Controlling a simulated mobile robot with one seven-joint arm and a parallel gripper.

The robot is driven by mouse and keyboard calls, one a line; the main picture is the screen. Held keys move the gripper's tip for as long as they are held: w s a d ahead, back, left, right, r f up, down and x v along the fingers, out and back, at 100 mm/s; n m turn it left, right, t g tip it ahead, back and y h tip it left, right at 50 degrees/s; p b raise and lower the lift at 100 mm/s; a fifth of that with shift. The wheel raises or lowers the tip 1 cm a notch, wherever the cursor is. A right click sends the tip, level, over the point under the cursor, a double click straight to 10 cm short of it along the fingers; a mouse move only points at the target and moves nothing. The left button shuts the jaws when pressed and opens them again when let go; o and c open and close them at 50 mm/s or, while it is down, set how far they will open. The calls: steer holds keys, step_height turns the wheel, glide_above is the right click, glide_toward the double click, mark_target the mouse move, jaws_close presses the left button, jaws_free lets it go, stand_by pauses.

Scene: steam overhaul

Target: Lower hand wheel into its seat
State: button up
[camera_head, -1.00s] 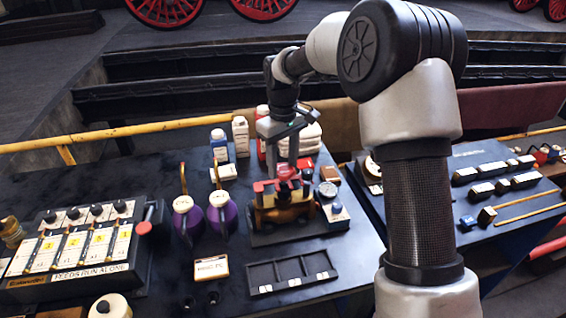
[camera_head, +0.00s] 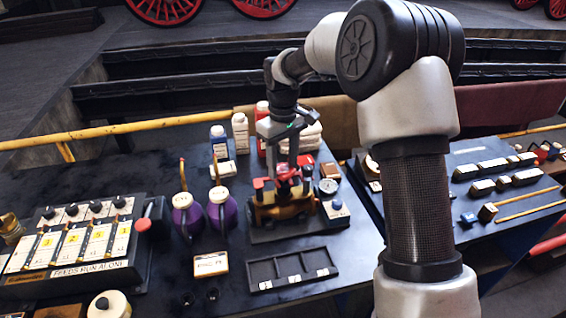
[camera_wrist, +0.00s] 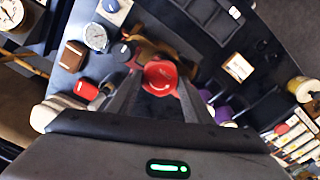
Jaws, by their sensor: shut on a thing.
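The red hand wheel (camera_wrist: 160,76) is between my gripper's fingertips in the wrist view. In the head view the red wheel (camera_head: 284,171) is over the brass valve body (camera_head: 284,210) on its dark base plate. My gripper (camera_head: 285,165) points down at the valve and is shut on the wheel. The brass body (camera_wrist: 150,48) shows just behind the wheel in the wrist view. The seat is hidden under the wheel and fingers, so I cannot tell whether the wheel touches it.
A pressure gauge (camera_head: 328,187) and a blue-knobbed block (camera_head: 337,209) stand right of the valve. Two purple oil cans (camera_head: 222,212) are at the left. A black compartment tray (camera_head: 291,270) lies in front. Bottles (camera_head: 240,134) stand behind. A switch panel (camera_head: 75,245) is far left.

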steer(key=shift+f, duration=0.1)
steer(key=o, duration=1.4)
steer(key=shift+c, duration=0.2)
steer(key=o, duration=0.3)
steer(key=shift+r+p, duration=1.8)
steer(key=shift+r, duration=1.45)
